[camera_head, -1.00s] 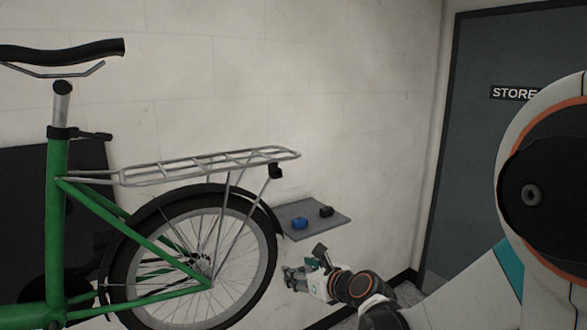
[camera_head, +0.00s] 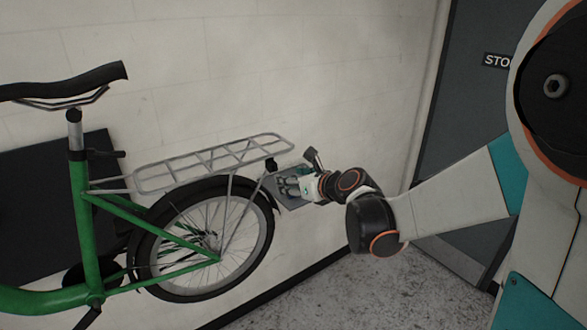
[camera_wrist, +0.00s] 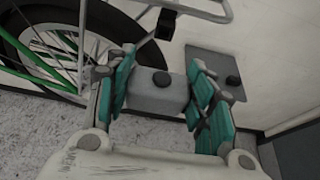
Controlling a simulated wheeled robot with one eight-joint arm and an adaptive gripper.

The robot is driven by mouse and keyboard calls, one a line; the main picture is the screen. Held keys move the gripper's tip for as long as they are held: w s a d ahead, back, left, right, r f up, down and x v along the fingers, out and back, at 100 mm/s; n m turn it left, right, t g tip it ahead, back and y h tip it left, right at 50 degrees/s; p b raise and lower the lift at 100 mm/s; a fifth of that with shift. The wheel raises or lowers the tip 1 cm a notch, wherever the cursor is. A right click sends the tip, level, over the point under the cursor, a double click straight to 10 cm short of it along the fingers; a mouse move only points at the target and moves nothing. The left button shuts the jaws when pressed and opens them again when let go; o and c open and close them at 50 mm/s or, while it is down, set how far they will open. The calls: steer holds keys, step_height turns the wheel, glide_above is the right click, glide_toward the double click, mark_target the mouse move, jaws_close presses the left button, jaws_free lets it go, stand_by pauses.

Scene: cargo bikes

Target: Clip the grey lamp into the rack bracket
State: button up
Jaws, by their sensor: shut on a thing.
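The grey lamp (camera_wrist: 158,95) is a small box with a round black button, held between the teal pads of my gripper (camera_wrist: 160,101) in the wrist view. In the head view my gripper (camera_head: 286,186) is just right of the rear wheel, in front of the wall shelf, and the lamp is hard to make out there. The black rack bracket (camera_wrist: 166,23) hangs at the rear end of the silver rack (camera_head: 205,163). In the wrist view it appears above the lamp and apart from it; it also shows in the head view (camera_head: 271,164).
A small grey shelf (camera_wrist: 208,60) on the wall carries a black lamp (camera_wrist: 233,81). My gripper hides most of that shelf in the head view. The green bike's rear wheel (camera_head: 212,250) is close on the left. Open floor (camera_head: 340,290) lies at the lower right.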

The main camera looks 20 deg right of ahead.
glide_toward(272, 167)
steer(key=shift+f+x, duration=0.25)
steer(key=shift+x, duration=1.9)
steer(key=shift+w+a+b, duration=0.35)
steer(key=shift+w, duration=0.45)
steer(key=o, duration=1.2)
steer(key=shift+s, duration=0.1)
